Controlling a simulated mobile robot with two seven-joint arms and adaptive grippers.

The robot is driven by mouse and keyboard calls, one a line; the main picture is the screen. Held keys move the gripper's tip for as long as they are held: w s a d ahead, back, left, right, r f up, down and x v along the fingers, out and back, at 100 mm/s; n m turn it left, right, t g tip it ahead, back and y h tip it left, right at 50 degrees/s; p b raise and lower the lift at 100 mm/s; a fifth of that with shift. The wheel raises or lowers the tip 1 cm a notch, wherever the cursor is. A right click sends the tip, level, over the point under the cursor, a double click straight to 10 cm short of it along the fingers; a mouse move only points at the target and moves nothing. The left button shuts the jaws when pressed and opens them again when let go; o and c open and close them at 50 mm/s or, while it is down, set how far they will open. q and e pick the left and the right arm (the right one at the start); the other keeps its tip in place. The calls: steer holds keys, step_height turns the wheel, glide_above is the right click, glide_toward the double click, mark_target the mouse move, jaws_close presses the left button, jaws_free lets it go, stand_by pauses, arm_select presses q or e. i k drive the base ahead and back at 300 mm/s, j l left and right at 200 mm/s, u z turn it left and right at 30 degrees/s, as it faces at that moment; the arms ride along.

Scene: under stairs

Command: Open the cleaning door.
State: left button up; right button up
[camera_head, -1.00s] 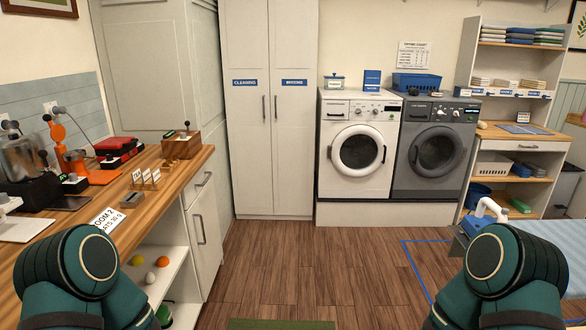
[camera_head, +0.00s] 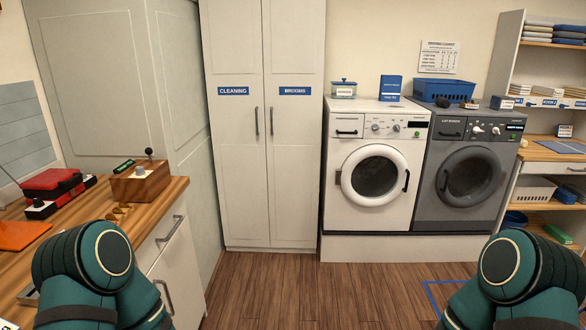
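The cleaning door (camera_head: 234,160) is the left, white door of a tall two-door cabinet in the middle of the head view. It carries a blue "CLEANING" label (camera_head: 233,91) and a dark vertical handle (camera_head: 257,121) near its right edge. It is shut. The brooms door (camera_head: 293,165) beside it is also shut, with its own handle (camera_head: 271,121). My two teal arms show at the bottom left and bottom right. Neither gripper is in view, and both visible arm parts are well short of the cabinet.
A wooden counter (camera_head: 168,193) with a wooden box (camera_head: 142,183) and red items stands on the left. A white washer (camera_head: 345,215) and a grey one (camera_head: 460,212) stand right of the cabinet on a white plinth (camera_head: 400,247). The wooden floor (camera_head: 265,285) before the cabinet is clear.

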mark_target(232, 42)
steer(key=i, duration=1.5)
steer(key=i+u, duration=0.15)
steer(key=i, duration=0.6)
steer(key=i+l+u, duration=0.15)
steer(key=i, duration=0.55)
